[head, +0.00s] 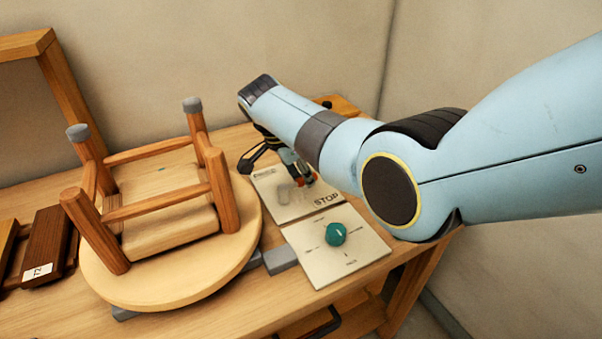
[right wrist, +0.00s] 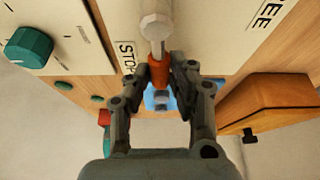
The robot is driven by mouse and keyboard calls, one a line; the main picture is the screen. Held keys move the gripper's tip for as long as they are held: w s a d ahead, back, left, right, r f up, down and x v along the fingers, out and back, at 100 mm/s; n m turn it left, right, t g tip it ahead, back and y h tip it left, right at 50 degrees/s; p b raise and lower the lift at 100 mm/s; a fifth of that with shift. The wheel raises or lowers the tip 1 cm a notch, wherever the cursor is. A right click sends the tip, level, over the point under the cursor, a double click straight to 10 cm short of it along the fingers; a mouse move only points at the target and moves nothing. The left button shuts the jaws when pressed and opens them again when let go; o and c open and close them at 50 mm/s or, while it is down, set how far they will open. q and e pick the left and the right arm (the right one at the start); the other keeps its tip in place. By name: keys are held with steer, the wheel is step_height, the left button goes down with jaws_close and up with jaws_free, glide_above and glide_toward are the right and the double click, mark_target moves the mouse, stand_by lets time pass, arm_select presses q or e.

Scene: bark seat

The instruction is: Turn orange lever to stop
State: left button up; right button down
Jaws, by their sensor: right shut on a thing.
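The orange lever (right wrist: 159,74) shows in the right wrist view between my fingertips, with a pale metal shaft (right wrist: 155,27) running up from it. In the head view only a small part of the lever (head: 306,181) shows beside my gripper. My right gripper (right wrist: 160,80) is shut on the orange part, one finger on each side. In the head view the right gripper (head: 290,164) is partly hidden by my arm. The STOP label (head: 326,200) is on the lever's pale plate (head: 275,205); it also shows in the right wrist view (right wrist: 126,56). My left gripper is not in view.
A second pale plate with a green knob (head: 336,234) lies in front of the lever plate. An upturned wooden stool (head: 165,285) stands to the left on the bench (head: 225,318). Dark wooden blocks (head: 46,246) lie at far left. A wooden piece (right wrist: 262,108) is right of my gripper.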

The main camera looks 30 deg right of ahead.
mark_target(286, 185)
steer(key=shift+s+m, duration=0.2)
steer(key=shift+m, duration=0.2)
steer(key=c, duration=1.2)
jaws_free()
steer(key=shift+d, duration=0.1)
steer(key=v, duration=1.2)
steer(key=shift+w, duration=0.15)
